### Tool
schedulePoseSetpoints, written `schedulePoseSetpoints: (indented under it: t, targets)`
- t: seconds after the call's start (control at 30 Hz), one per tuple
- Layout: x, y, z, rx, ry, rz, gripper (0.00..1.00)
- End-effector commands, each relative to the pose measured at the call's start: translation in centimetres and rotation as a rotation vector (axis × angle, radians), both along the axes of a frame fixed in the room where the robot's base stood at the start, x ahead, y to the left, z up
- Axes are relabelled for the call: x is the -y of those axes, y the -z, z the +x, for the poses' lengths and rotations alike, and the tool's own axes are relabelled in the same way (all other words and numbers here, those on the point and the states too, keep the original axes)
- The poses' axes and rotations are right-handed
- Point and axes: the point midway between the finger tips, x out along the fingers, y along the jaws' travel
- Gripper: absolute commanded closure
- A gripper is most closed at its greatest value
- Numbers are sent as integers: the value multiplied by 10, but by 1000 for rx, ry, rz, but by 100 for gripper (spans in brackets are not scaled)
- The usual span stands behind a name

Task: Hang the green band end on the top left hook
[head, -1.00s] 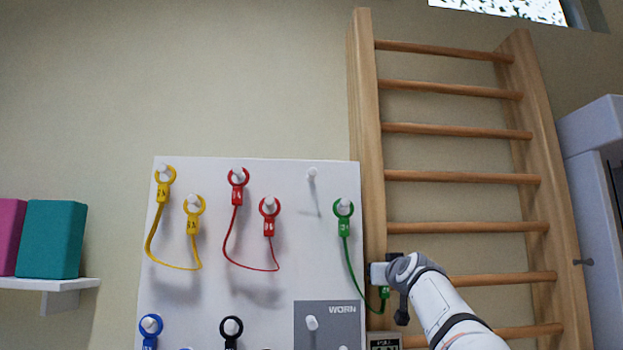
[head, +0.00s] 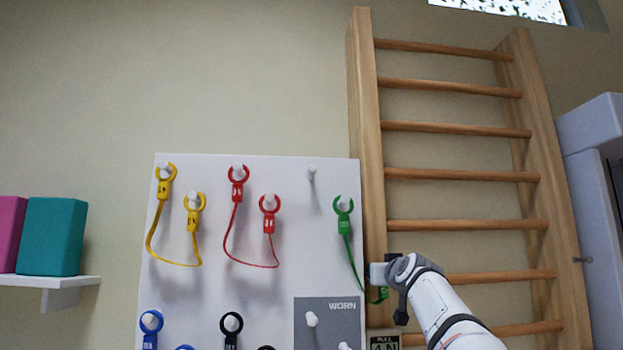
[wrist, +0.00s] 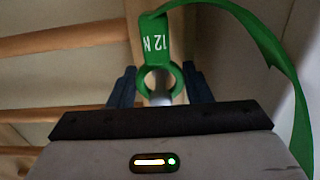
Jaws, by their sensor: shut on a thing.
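The green band's one end, a ring with a tag (head: 343,213), hangs on a white hook at the board's right side. The band runs down from it to my gripper (head: 377,272), at the board's right edge in front of the wooden upright. In the wrist view the green ring (wrist: 147,76) with its "12 N" tag is between the dark fingers (wrist: 160,82), which are shut on this free end. Part of this end shows below the gripper in the head view. An empty white hook (head: 311,174) stands up and left of the hung green ring.
Yellow (head: 194,226) and red (head: 269,224) bands hang left on the white board (head: 300,250). Blue and black rings hang below, near a grey "WORN" panel (head: 328,325). Wooden wall bars (head: 455,175) stand right. A shelf (head: 50,282) with blocks is far left.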

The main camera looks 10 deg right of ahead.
Motion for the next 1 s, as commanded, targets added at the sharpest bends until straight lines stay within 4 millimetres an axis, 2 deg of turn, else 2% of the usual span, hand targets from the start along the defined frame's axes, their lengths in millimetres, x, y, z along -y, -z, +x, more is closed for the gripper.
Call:
schedulePoseSetpoints:
  t: [0.1, 0.13, 0.4, 0.57, 0.67, 1.0]
  targets:
    - [0, -1, 0, 1, 0, 0, 100]
    - [0, -1, 0, 0, 0, 0, 53]
    - [0, 0, 0, 0, 0, 0, 31]
    - [0, 0, 0, 0, 0, 0, 30]
    - [0, 0, 0, 0, 0, 0, 23]
    - [0, 2, -6, 1, 0, 0, 23]
